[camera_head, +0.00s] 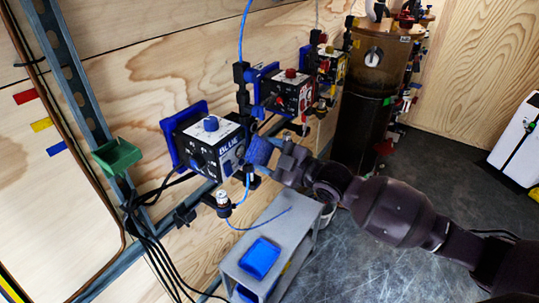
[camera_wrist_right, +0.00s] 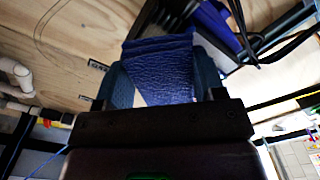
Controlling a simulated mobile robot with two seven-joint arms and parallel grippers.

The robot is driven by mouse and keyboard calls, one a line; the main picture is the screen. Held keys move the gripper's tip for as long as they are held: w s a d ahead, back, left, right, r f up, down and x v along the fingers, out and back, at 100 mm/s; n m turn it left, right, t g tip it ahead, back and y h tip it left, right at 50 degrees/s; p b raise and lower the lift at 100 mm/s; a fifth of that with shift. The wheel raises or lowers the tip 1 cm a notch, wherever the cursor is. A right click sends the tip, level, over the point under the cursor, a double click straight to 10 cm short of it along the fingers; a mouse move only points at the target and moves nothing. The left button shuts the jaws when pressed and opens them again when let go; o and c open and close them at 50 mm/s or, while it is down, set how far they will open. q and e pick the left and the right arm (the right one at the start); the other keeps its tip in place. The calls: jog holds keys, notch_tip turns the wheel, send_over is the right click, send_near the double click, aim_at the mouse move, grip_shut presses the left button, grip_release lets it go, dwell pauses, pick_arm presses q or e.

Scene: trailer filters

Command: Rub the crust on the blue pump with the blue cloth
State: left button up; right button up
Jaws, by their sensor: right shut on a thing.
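The blue pump (camera_head: 207,142) is a black and white box with a blue knob on top and the word BLUE on its side, mounted on the wooden wall. My right gripper (camera_head: 272,154) is at the right side of this pump. It is shut on a folded blue cloth (camera_head: 259,151), which is close to the pump's labelled side; I cannot tell whether they touch. In the right wrist view the textured blue cloth (camera_wrist_right: 162,70) stands between the two fingers. I cannot make out the crust. My left gripper is out of view.
A red-knobbed pump (camera_head: 290,92) and a yellow one (camera_head: 331,68) stand farther along the wall. A grey bench (camera_head: 281,223) below carries a blue folded piece (camera_head: 260,258). A green bin (camera_head: 117,155) hangs at left. A dark tank (camera_head: 365,115) stands behind.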

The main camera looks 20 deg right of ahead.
aim_at(274, 148)
jog(key=shift+x, duration=1.05)
dwell(0.4)
jog(key=shift+d, duration=0.1)
jog(key=shift+w+d+b, duration=0.5)
jog(key=shift+w+d, duration=0.1)
jog(key=shift+d, duration=0.15)
jog(key=shift+w+d+b, duration=0.45)
jog(key=shift+w+d, duration=0.1)
jog(key=shift+d, duration=0.25)
jog(key=shift+a, duration=0.1)
jog(key=shift+s+a+r+p, duration=0.15)
jog(key=shift+s+a+p, duration=0.1)
jog(key=shift+a+p, duration=0.3)
jog(key=shift+s+a+p, duration=0.7)
jog(key=shift+a+p, duration=0.05)
jog(key=shift+a, duration=0.1)
jog(key=shift+s+a, duration=0.2)
jog(key=shift+a, duration=0.05)
